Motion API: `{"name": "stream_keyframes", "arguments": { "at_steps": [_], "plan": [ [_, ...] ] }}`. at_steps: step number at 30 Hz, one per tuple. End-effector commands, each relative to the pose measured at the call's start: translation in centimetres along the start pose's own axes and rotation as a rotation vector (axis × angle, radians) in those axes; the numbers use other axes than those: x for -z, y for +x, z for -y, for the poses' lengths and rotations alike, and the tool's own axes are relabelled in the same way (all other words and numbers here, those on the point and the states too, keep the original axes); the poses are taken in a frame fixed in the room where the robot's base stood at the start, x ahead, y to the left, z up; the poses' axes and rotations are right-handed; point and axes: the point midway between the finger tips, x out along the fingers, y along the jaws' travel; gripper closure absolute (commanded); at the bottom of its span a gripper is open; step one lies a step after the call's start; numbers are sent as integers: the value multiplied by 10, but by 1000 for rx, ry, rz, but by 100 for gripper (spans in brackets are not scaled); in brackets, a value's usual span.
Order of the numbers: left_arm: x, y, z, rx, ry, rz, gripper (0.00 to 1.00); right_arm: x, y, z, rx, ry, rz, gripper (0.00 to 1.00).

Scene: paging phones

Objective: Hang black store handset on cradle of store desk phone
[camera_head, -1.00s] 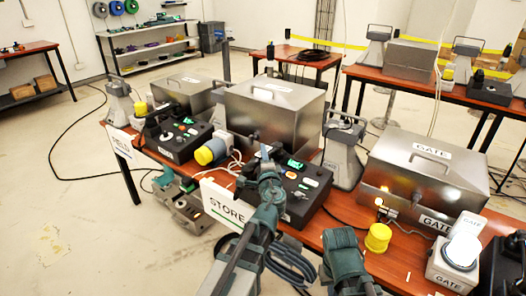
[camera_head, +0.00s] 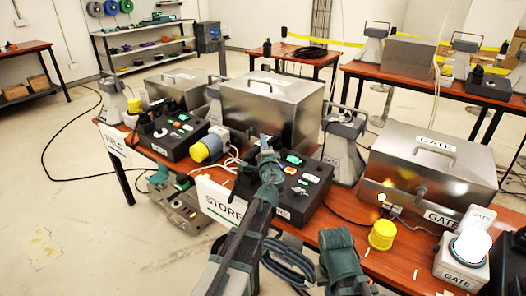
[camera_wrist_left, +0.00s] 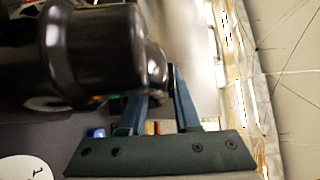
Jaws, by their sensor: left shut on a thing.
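The store desk phone (camera_head: 312,192) is a black box with a small green screen and several buttons, behind the white STORE sign (camera_head: 218,203). My left gripper (camera_head: 266,152) is over the phone's left part and hides much of it. In the left wrist view, the black handset (camera_wrist_left: 95,50) fills the upper left, large and glossy. The left gripper's blue fingers (camera_wrist_left: 158,108) are shut on a part of it. The cradle cannot be made out behind my arm, nor whether the handset touches it.
A metal case (camera_head: 275,105) stands behind the phone, with a grey horn-like device (camera_head: 345,145) to its right. A yellow-capped plug (camera_head: 207,150) and white cables lie at its left. A yellow cap (camera_head: 382,235) and the GATE case (camera_head: 425,175) stand to the right.

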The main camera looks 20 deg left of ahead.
Motion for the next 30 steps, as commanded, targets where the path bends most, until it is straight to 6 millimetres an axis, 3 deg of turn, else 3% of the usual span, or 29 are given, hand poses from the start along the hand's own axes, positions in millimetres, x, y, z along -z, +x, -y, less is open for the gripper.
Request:
{"name": "stream_keyframes", "arguments": {
  "at_steps": [12,13,18,30],
  "plan": [
    [0,0,-7,0,0,0,100,0,7,1,0,0,0,100],
    [0,0,-6,0,0,0,67,0,6,1,0,0,0,100],
    [0,0,-5,0,0,0,39,0,5,0,0,0,0,100],
    [-1,-6,-2,0,0,-1,39,0,2,0,0,0,0,100]
  ]
}}
